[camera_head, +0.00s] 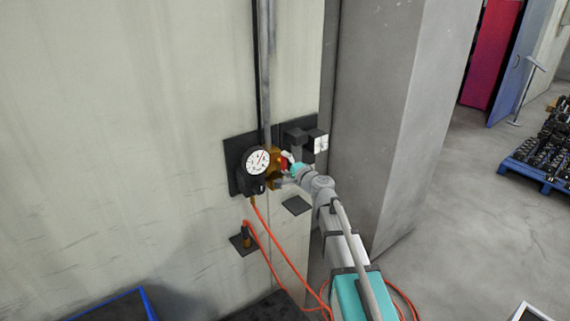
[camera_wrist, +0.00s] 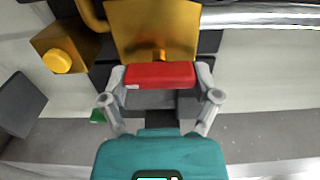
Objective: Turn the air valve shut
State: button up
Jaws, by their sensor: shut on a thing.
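The air valve shows a red handle (camera_wrist: 160,75) in front of a brass body (camera_wrist: 152,28) in the wrist view. My gripper (camera_wrist: 160,82) is shut on the red handle, with one finger at each of its ends. In the head view the brass valve body (camera_head: 273,158) sits on the wall beside a round white pressure gauge (camera_head: 257,162). My gripper (camera_head: 289,163) is at the small red handle there, and my arm partly covers the valve's right side.
A grey pillar (camera_head: 385,100) stands close to the right of the valve. Orange hoses (camera_head: 275,245) hang below the gauge. A metal pipe (camera_wrist: 265,14) crosses the top of the wrist view. Open floor (camera_head: 480,210) lies at the right, with a blue pallet (camera_head: 530,172) beyond.

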dwell(0.4)
jog(key=o, duration=1)
jog(key=shift+c, duration=0.2)
jog(key=shift+s, duration=0.1)
jog(key=v, duration=1.1)
jog(key=shift+s+d, duration=0.25)
jog(key=shift+d, duration=0.05)
